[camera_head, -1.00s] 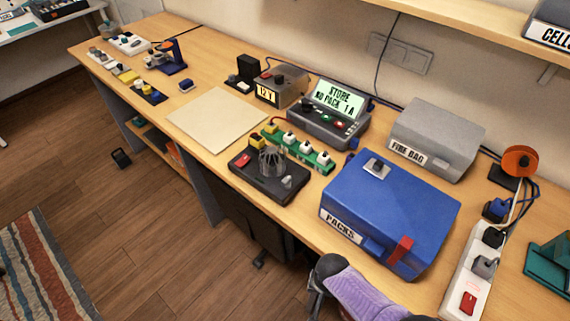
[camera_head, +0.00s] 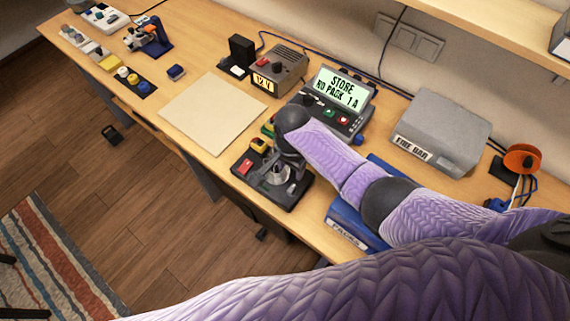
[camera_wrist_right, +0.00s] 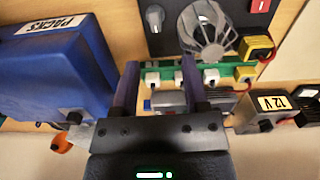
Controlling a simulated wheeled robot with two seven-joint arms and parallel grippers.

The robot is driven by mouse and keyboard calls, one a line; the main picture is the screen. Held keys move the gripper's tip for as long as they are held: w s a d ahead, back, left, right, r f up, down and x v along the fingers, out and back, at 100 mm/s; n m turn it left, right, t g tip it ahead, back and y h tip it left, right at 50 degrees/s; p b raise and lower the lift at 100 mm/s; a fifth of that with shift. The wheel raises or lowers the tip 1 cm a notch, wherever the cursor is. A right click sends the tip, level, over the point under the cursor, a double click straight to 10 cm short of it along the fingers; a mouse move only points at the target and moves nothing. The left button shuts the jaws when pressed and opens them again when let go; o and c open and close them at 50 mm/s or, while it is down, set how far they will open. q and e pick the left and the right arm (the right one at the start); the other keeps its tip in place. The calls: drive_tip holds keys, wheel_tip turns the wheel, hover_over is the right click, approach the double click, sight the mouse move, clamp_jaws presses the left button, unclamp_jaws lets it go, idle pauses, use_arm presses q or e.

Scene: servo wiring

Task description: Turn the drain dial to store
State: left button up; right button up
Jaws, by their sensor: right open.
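The black drain unit (camera_head: 291,204) sits at the table's front edge, with a red switch (camera_head: 245,166) and a round wire cage (camera_head: 278,175). Its small grey dial (camera_wrist_right: 155,15) shows at the top of the right wrist view, left of the cage (camera_wrist_right: 208,30); I cannot read its setting. My right gripper (camera_head: 281,157) is above the unit's back side in the head view, partly hidden by my wrist. In the right wrist view its fingers (camera_wrist_right: 158,66) are open and empty, pointing toward the unit, apart from the dial. My left gripper is not in view.
A green strip with white blocks (camera_wrist_right: 212,76) lies behind the unit. The charger (camera_head: 340,97) reads STORE, NO PACK, 1A. The blue PACKS box (camera_head: 345,228) is beside the unit, mostly under my arm. A beige mat (camera_head: 213,113) lies clear on the left.

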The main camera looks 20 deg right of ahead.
sight(291, 189)
drive_tip(key=f+b, duration=0.1)
drive_tip(key=f, duration=0.1)
drive_tip(key=f+b, duration=0.1)
drive_tip(key=f, duration=0.1)
drive_tip(key=s+f+b, duration=0.1)
drive_tip(key=f, duration=0.1)
drive_tip(key=shift+f, duration=0.25)
wheel_tip(291, 189, down, 3)
drive_tip(key=shift+w+r+b, duration=0.1)
drive_tip(key=shift+r+b, duration=0.05)
drive_tip(key=shift+b, duration=0.85)
drive_tip(key=shift+f, duration=0.2)
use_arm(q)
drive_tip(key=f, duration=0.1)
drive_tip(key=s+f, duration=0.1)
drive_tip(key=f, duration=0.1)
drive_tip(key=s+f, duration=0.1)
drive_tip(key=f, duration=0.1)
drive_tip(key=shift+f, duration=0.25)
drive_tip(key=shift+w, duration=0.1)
use_arm(e)
clamp_jaws()
